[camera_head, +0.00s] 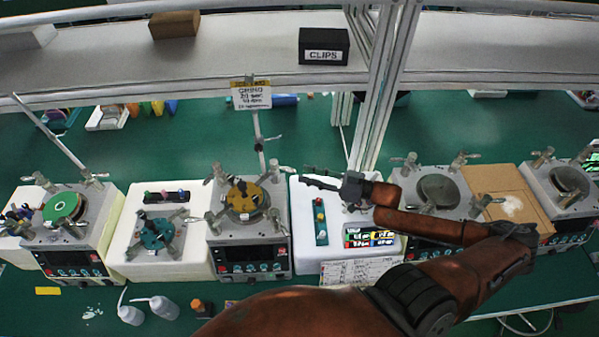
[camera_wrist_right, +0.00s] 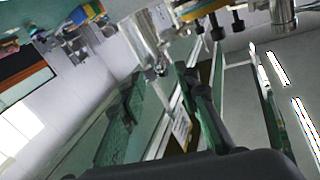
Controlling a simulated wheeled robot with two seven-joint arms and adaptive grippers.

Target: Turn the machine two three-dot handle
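Machine two (camera_head: 222,258) is taken to be the second grey lapping machine from the left, with a brass-coloured disc (camera_head: 243,197) on top. Metal handles stand around its disc, among them a back-left one (camera_head: 219,175), a back-right one (camera_head: 273,168) and a front-right one (camera_head: 277,219). Dot marks are too small to read. My right gripper (camera_head: 308,178) is right of the back-right handle, apart from it and empty. Its two dark fingers stand apart in the right wrist view (camera_wrist_right: 160,98), with a metal post (camera_wrist_right: 148,45) beyond them. My left gripper is out of view.
A sign on a pole (camera_head: 251,97) rises behind machine two. A white block (camera_head: 304,222) with a small green holder (camera_head: 320,222) lies right of it. An upright frame post (camera_head: 372,110) stands behind my right forearm. White bottles (camera_head: 163,307) stand at the front.

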